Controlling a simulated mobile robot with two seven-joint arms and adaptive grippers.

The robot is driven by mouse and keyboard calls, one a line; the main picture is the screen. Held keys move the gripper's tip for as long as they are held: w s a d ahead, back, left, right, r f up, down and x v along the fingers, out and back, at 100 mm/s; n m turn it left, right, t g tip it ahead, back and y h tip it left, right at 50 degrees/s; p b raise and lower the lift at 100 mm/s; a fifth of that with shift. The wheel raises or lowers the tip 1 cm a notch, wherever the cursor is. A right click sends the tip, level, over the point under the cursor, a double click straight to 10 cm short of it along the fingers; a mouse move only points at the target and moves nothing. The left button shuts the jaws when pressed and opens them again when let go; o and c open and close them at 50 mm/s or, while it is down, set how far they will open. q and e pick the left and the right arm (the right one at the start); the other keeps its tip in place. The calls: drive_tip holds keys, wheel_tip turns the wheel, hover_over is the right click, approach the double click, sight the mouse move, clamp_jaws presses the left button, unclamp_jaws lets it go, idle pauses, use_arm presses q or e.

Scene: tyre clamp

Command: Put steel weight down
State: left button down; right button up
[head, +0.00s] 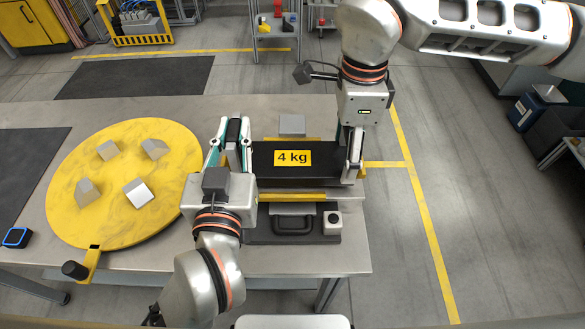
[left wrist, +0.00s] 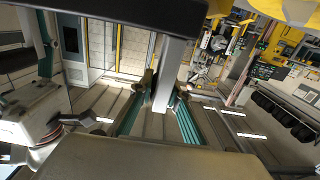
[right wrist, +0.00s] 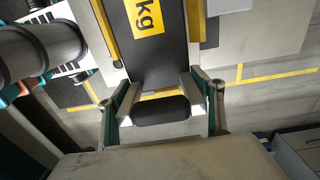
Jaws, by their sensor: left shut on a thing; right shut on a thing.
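The steel weight (head: 318,163) is a black block with a yellow "4 kg" label, at the right part of the grey table in the head view. It looks level, between two yellow strips. My left gripper (head: 235,143) is shut at its left end; in the left wrist view a grey bar (left wrist: 166,75) stands between the fingers. My right gripper (head: 354,152) is shut on its right end; in the right wrist view the fingers hold a black grip (right wrist: 160,108) of the weight (right wrist: 150,50). I cannot tell whether the weight touches what lies beneath it.
A yellow round plate (head: 75,210) with several grey blocks lies to the left. In front of the weight is a dark base with a black handle (head: 293,223) and a small white box (head: 332,222). A blue device (head: 17,237) sits at the table's left.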

use_arm(q)
drive_tip(key=shift+f, duration=0.25)
use_arm(e)
drive_tip(key=shift+f, duration=0.35)
use_arm(q)
drive_tip(key=c, duration=2.1)
unclamp_jaws()
drive_tip(key=shift+f, duration=0.3)
use_arm(e)
drive_tip(key=o, duration=1.9)
drive_tip(key=shift+f, duration=0.15)
use_arm(q)
drive_tip(key=shift+o, duration=0.9)
drive_tip(key=shift+s+r, duration=0.1)
use_arm(e)
drive_tip(key=shift+o, duration=0.9)
drive_tip(key=shift+s, duration=0.15)
